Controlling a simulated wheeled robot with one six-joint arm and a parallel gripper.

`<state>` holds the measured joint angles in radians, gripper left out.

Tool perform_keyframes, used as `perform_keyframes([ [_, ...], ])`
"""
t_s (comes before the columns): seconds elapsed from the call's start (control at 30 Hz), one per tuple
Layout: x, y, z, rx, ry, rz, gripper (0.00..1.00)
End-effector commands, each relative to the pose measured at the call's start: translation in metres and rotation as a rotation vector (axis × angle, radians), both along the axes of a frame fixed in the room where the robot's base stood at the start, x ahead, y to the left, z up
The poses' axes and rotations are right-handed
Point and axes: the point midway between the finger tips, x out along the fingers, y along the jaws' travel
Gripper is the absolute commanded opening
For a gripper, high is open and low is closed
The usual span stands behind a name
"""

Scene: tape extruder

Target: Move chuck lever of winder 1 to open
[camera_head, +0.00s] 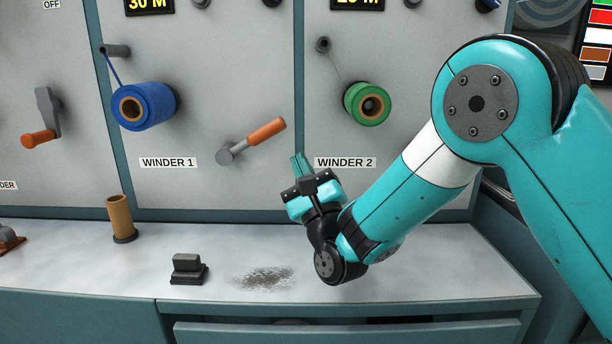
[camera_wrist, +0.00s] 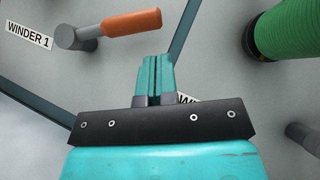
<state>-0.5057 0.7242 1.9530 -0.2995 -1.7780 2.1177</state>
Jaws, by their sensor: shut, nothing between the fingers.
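The winder 1 panel carries a label reading WINDER 1 (camera_head: 168,163). To its right is a chuck lever (camera_head: 258,137) with a grey hub and an orange handle that points up and to the right. In the wrist view the lever (camera_wrist: 130,22) is at the upper left, its handle pointing right. A blue tape roll (camera_head: 144,106) sits on the winder above the label. My gripper (camera_head: 299,160) is shut and empty, below and to the right of the handle tip and apart from it. Its closed fingers show in the wrist view (camera_wrist: 155,65).
A green roll (camera_head: 367,104) is on winder 2, to the right of my gripper. Another orange-handled lever (camera_head: 41,125) is on the left panel. A cardboard core (camera_head: 120,218) and a dark block (camera_head: 188,269) stand on the counter (camera_head: 440,275).

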Motion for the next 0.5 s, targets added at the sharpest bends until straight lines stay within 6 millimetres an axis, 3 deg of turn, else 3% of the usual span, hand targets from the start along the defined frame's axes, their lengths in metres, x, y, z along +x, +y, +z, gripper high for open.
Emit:
perform_keyframes([
  [0.2,0.027,0.012,0.027,-0.001,0.001,0.000,0.00],
  [0.5,0.041,0.018,0.035,-0.002,0.001,0.000,0.00],
])
